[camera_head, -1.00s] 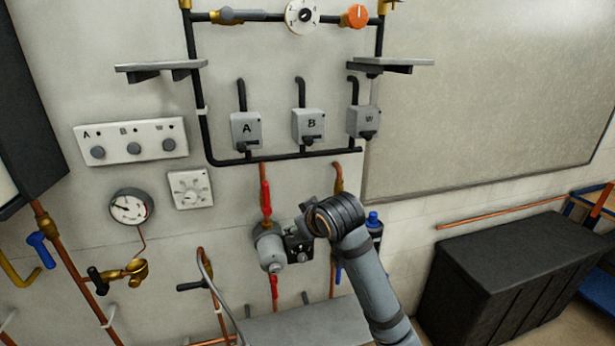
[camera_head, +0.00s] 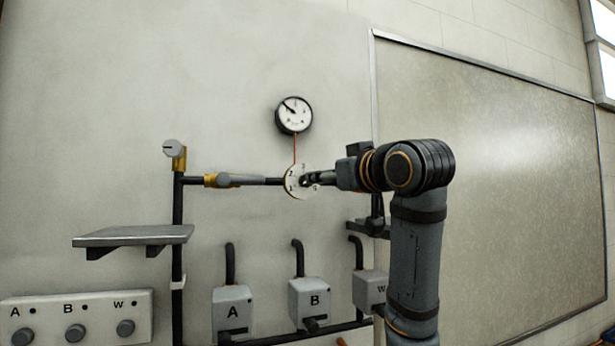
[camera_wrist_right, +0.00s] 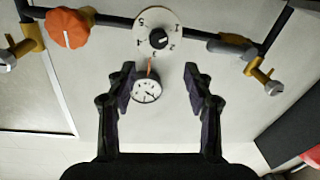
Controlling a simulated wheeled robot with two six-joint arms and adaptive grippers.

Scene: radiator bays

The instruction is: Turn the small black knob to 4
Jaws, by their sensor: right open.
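The small black knob (camera_wrist_right: 158,39) sits at the centre of a round white numbered dial (camera_wrist_right: 148,21) on the black pipe. The right wrist view shows the dial upside down; I cannot tell for sure which number the knob marks. My right gripper (camera_wrist_right: 160,74) is open and empty, its fingers apart and pointing toward the wall below the dial in that picture. In the head view the right gripper (camera_head: 312,180) covers the right part of the dial (camera_head: 290,188) and hides the knob. Whether it touches cannot be told. My left gripper is out of view.
In the wrist view an orange knob (camera_wrist_right: 68,28) is left of the dial and a grey-handled valve (camera_wrist_right: 230,43) right. A gauge (camera_head: 294,115) hangs above the dial in the head view. A shelf (camera_head: 135,235) and boxes A (camera_head: 232,309) and B (camera_head: 310,298) are lower.

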